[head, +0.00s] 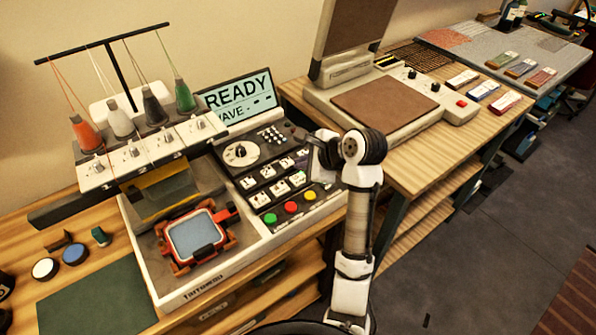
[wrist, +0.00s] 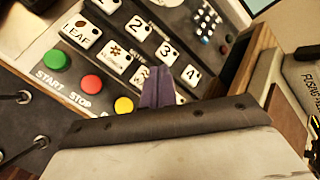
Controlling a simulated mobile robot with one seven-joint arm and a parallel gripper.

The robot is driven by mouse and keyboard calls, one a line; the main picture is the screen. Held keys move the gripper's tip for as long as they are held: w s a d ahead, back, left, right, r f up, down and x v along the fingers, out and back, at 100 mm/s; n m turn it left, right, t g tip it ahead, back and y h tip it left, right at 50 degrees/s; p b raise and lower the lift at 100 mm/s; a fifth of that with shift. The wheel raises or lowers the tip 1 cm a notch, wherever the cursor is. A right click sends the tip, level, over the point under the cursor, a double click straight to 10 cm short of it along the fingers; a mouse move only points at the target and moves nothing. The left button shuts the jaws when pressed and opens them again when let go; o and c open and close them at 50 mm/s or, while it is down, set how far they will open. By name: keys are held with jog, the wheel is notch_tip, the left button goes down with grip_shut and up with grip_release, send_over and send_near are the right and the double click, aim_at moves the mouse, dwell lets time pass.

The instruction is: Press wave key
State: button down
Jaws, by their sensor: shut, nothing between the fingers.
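The embroidery machine's control panel (head: 270,185) carries two rows of white keys below a dial. In the wrist view the keys include a leaf key (wrist: 80,30), a # key (wrist: 115,48) and keys 2 (wrist: 138,26), 3 (wrist: 165,50) and 4 (wrist: 189,74). I cannot make out which key is the wave key; my fingers partly cover the lower row's right end. My gripper (wrist: 157,88) is shut and empty, its purple-grey tips over that end of the keys. Contact cannot be told. In the head view my gripper (head: 326,158) is at the panel's right side.
The screen (head: 238,100) reads "READY" and "WAVE - - -". Green (wrist: 56,60), red (wrist: 91,84) and yellow (wrist: 123,105) buttons lie left of my fingers in the wrist view. A hooped frame (head: 195,235) sits left of the panel. A heat press (head: 385,105) stands right.

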aim_at(303, 180)
notch_tip(303, 180, up, 2)
jog(key=shift+r+p, duration=0.25)
jog(key=shift+p, duration=1)
jog(key=shift+r, duration=0.8)
